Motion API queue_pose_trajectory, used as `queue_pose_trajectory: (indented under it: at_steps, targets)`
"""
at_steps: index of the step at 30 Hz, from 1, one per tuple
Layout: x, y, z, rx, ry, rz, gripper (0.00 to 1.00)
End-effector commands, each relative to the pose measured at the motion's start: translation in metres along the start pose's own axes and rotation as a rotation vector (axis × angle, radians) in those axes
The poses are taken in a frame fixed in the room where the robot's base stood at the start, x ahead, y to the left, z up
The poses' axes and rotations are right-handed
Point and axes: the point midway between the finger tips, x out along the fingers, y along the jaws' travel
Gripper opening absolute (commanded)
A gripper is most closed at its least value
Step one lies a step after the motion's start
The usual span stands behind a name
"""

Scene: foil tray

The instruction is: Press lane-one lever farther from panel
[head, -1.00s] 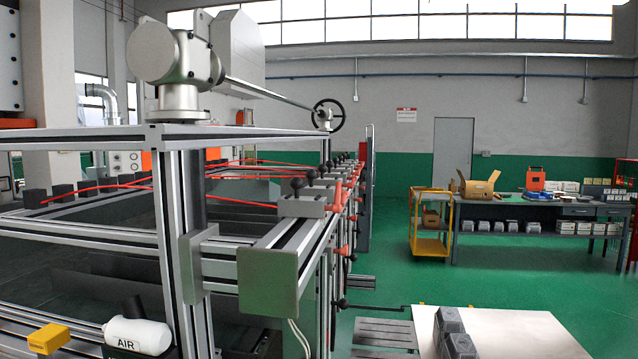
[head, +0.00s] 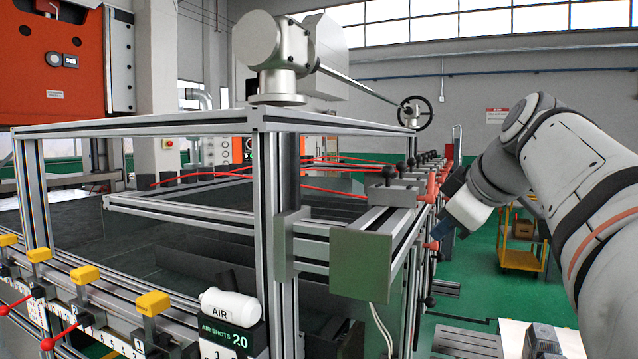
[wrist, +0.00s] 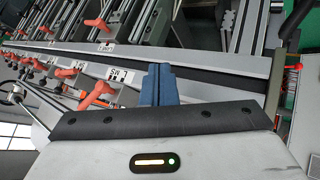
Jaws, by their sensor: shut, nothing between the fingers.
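Several orange levers with white labels line the side rail of the machine frame in the wrist view, one near my fingers (wrist: 98,90) and another farther up (wrist: 103,22). In the head view the same row of red-orange levers (head: 431,187) runs away along the right rail.
Yellow blocks (head: 152,303) and red-knobbed rods stand on the numbered front rail at left. A grey-green panel (head: 375,265) closes the rail's near end. A white AIR bottle (head: 230,305) sits low in front. A yellow cart (head: 520,250) stands behind my arm on green floor.

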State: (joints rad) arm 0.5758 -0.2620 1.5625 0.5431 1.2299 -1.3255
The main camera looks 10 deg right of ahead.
Motion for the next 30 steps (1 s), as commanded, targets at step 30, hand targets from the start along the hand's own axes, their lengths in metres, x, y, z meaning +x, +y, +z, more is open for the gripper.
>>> queue_pose_trajectory:
  at_steps: [30]
  targets:
    - [-0.089,0.098,-0.041,-0.591,0.128,0.245,0.00]
